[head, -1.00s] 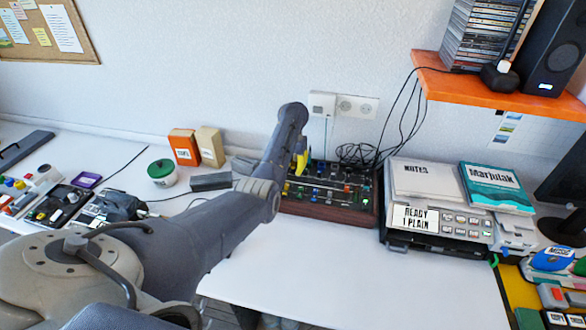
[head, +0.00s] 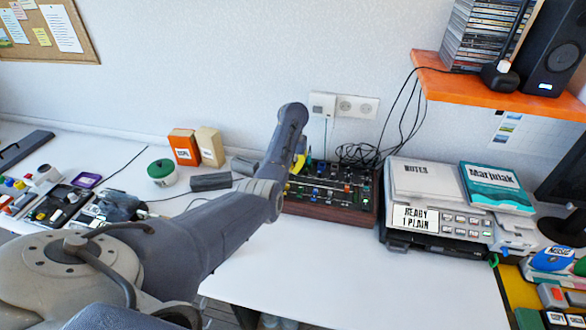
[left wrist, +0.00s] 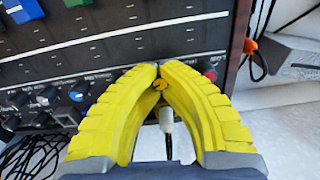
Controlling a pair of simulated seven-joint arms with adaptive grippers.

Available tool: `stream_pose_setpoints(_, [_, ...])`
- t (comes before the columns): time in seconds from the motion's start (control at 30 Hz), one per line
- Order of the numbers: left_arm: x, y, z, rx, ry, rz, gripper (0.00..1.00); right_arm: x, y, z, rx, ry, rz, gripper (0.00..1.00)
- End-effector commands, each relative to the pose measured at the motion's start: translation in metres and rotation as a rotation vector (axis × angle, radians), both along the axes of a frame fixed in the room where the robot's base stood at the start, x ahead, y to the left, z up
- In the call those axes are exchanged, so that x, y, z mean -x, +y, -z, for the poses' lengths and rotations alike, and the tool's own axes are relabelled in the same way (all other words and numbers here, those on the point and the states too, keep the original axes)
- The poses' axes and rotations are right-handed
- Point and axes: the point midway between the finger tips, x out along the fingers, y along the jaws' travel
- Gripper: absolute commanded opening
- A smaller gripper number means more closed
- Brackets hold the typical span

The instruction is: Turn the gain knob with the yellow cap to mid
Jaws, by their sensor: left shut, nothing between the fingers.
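The mixer-like panel (head: 330,208) with many knobs sits on the desk against the wall, in a dark brown case. My left gripper (left wrist: 158,70) has yellow ridged fingers with their tips together, close over the panel's knob row near its edge. A small yellow spot (left wrist: 160,85), perhaps the yellow cap, shows in the gap just below the tips; the fingers do not grip it. The knob's pointer and scale are hidden by the fingers. In the head view the gripper (head: 299,163) is mostly hidden behind my own arm. My right gripper is not in view.
Blue-capped (left wrist: 79,90) and dark knobs stand beside the fingers. A white plug (left wrist: 166,114) shows between them. A printer-like device (head: 440,222) stands right of the panel, with an orange shelf (head: 500,92) above. The desk front (head: 290,265) is clear.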

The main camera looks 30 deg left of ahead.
Motion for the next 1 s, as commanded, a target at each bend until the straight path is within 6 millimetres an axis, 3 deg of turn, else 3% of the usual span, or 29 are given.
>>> stream_pose_setpoints(0.3, [-0.0007,-0.0006,-0.0011,0.002,-0.001,-0.273,0.0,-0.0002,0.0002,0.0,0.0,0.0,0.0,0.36])
stream_pose_setpoints(0.67, [-0.0003,0.0003,-0.0009,0.0,-0.001,-0.298,0.0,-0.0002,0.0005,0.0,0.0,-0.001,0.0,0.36])
stream_pose_setpoints(0.9, [-0.0002,0.0001,-0.0006,0.0,0.0,-0.297,0.28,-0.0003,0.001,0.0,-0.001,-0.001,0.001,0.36])
stream_pose_setpoints(1.0, [-0.0001,0.0001,-0.0004,0.0,0.0,-0.296,0.28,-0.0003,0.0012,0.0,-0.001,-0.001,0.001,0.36])
